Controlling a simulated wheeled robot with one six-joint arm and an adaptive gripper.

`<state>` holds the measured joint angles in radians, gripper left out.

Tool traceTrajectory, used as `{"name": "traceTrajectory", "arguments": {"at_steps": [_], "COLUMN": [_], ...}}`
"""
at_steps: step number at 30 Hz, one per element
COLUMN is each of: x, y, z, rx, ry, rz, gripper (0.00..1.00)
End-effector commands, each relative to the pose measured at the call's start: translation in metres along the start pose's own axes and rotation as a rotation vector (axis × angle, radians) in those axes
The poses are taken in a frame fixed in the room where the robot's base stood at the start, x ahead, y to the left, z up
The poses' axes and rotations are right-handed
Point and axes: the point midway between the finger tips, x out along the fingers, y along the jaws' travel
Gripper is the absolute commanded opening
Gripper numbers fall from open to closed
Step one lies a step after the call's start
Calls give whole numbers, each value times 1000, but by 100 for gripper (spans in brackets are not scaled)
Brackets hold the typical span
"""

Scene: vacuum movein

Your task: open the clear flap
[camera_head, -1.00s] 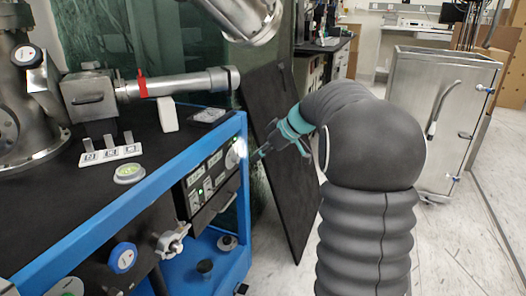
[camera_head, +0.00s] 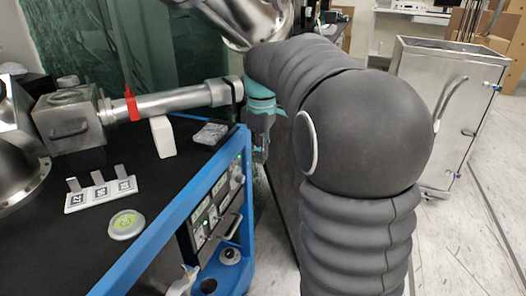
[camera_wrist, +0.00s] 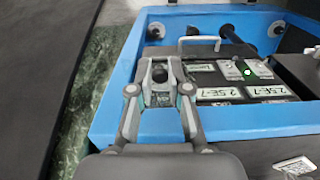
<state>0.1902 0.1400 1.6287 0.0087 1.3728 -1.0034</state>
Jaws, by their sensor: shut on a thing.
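My gripper (camera_wrist: 160,73) is shut, its fingertips close together on a thing too small and hidden to make out. In the wrist view it is in front of the blue-framed instrument panel (camera_wrist: 228,72).
The blue cart frame (camera_head: 170,215) borders the panel closely. A metal tube (camera_head: 190,97) with a red band lies above the cart top, near my arm. Labelled tabs (camera_head: 100,194) and a round level (camera_head: 126,224) lie on the black top. A metal cabinet (camera_head: 425,110) stands right.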

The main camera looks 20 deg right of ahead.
Motion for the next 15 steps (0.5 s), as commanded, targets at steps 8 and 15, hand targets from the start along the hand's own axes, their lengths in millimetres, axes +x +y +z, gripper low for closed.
{"name": "traceTrajectory", "arguments": {"at_steps": [8,15], "x": [-5,-5], "y": [0,-1], "z": [-5,-7], "rx": [-10,-13], "ry": [-42,-42], "rz": [11,11], "gripper": [0,0]}}
